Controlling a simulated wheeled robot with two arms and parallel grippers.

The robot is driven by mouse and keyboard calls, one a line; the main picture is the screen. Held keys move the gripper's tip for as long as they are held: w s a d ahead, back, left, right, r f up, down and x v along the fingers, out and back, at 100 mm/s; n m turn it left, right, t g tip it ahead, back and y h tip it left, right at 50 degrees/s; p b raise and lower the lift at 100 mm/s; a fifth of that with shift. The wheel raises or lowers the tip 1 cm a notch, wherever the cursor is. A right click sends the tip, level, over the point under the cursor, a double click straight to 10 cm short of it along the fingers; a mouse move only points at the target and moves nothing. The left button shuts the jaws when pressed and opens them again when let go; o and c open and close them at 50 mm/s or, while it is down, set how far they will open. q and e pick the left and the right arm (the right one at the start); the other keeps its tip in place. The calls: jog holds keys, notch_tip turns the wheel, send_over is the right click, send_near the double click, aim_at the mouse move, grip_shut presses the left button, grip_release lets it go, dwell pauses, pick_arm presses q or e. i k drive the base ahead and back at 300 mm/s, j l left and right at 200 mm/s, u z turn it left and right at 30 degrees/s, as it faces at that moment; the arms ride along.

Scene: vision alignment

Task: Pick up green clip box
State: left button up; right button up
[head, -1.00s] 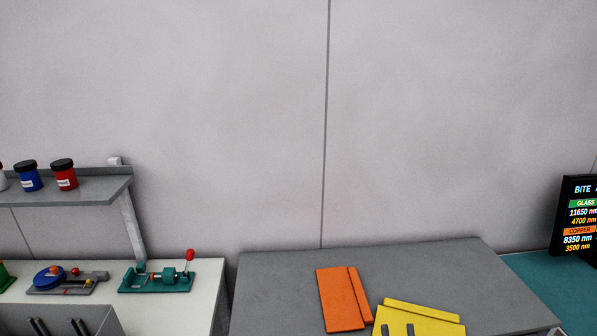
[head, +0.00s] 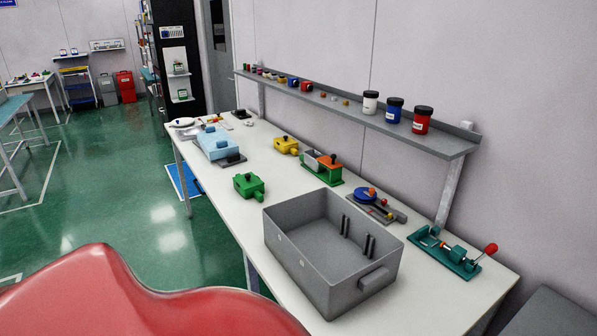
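A small green box (head: 249,186) with a stub on its side sits on the white workbench (head: 226,216), near its front edge and left of a grey bin. It may be the green clip box, but the view is too small to be sure. A second green piece (head: 321,172), a base carrying grey and orange parts with a black knob, stands farther back on the bench. Neither of my grippers shows in the head view.
A grey open bin (head: 294,278) stands on the near part of the bench. A yellow box (head: 286,145), a light blue box (head: 216,143), a blue disc device (head: 372,199) and a teal clamp fixture (head: 446,252) are around it. A grey shelf (head: 350,112) with jars runs above.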

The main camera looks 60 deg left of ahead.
aim_at(256, 192)
jog(key=u, duration=2.3)
jog(key=i+j, duration=0.3)
jog(key=i+j+z, duration=0.15)
jog(key=i+j, duration=0.15)
jog(key=j, duration=0.15)
jog(key=i+j, duration=0.25)
jog(key=j, duration=0.15)
jog(key=i+j+z, duration=0.1)
jog(key=i+j, duration=0.2)
jog(key=j, duration=0.15)
jog(key=i+j, duration=0.25)
jog(key=j, duration=0.15)
jog(key=i+j+z, duration=0.15)
jog(key=j, duration=0.3)
jog(key=i+j, duration=0.35)
jog(key=i+j+z, duration=0.1)
jog(key=i+j, duration=0.15)
jog(key=j, duration=0.3)
